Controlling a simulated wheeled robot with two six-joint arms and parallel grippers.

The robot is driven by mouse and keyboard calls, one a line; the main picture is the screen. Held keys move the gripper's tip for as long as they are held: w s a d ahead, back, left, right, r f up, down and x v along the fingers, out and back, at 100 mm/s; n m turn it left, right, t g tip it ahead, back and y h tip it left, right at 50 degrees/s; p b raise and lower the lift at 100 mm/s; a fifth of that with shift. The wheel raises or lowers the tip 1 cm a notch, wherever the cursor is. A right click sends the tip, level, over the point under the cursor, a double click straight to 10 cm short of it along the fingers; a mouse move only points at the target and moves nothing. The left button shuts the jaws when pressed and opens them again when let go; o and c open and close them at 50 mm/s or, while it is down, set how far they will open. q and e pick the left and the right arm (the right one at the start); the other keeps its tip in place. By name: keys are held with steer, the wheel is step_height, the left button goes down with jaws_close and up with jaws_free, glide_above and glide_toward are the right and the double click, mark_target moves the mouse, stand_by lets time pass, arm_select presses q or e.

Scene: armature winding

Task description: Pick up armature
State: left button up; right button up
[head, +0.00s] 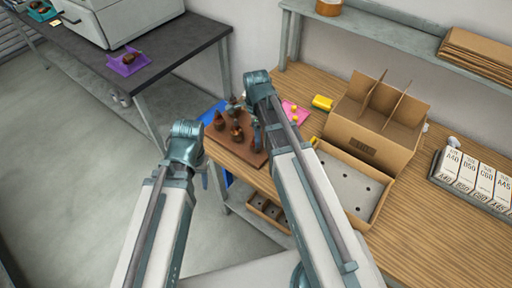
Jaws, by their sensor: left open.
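Several dark, copper-toned armatures (237,133) stand on a brown board (247,153) on the near left corner of the wooden bench. Another armature-like part lies in a purple tray (118,67) on the dark table. My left gripper (206,176) is open, just left of the board and apart from the armatures; its fingers are small and partly hidden by its wrist. My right gripper (256,135) is over the right side of the board, close to the armatures. Its arm hides its jaws, so I cannot tell whether it is shut or touching one.
A divided cardboard box (362,140) and a shallow tray with holes (345,183) stand right of the board. A pink sheet (294,112) and yellow item (322,102) lie behind. Labelled boxes (482,180) stand at the far right. A shelf (400,37) overhangs the back.

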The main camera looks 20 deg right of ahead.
steer(key=shift+w+f+b, duration=0.15)
steer(key=shift+f+b, duration=2.5)
steer(key=shift+f, duration=0.05)
steer(key=shift+r, duration=0.15)
jaws_close()
